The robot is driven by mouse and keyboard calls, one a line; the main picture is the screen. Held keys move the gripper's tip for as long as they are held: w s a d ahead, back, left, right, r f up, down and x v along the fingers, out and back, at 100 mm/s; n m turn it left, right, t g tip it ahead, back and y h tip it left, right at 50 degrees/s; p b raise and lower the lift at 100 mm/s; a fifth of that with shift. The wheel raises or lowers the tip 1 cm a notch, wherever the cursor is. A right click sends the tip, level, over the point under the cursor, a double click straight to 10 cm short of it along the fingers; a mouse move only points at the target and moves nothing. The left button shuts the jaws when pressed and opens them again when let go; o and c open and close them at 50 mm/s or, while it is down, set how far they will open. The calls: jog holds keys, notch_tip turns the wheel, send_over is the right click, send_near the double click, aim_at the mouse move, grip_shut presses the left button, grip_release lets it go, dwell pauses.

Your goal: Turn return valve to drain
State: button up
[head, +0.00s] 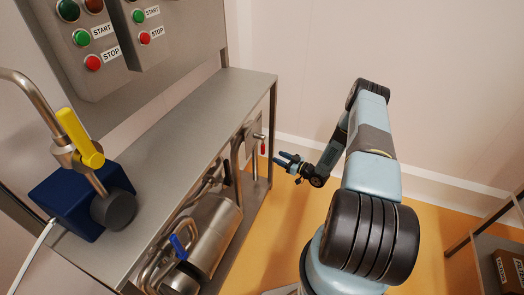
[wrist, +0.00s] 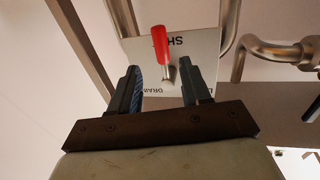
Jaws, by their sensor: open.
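The return valve has a red handle (wrist: 160,45) in front of a pale label plate (wrist: 200,50) in the wrist view. The plate shows "DRAIN" and other partly hidden lettering, upside down. In the head view the red handle (head: 263,147) is small, at the right end of the steel bench. My gripper (wrist: 162,85) is open, with the handle's lower end in line with the gap between its fingers. I cannot tell how far the fingertips are from it. In the head view my gripper (head: 282,162) is just right of the valve, below the bench top.
Steel pipes (wrist: 275,50) run beside the plate. A blue-handled valve (head: 178,247) and a steel cylinder (head: 215,235) sit under the bench top (head: 190,135). A yellow-handled valve (head: 80,138) stands above the bench.

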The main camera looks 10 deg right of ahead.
aim_at(263, 149)
jog(key=x, duration=1)
jog(key=shift+w+a, duration=0.25)
jog(key=shift+w, duration=0.05)
grip_shut()
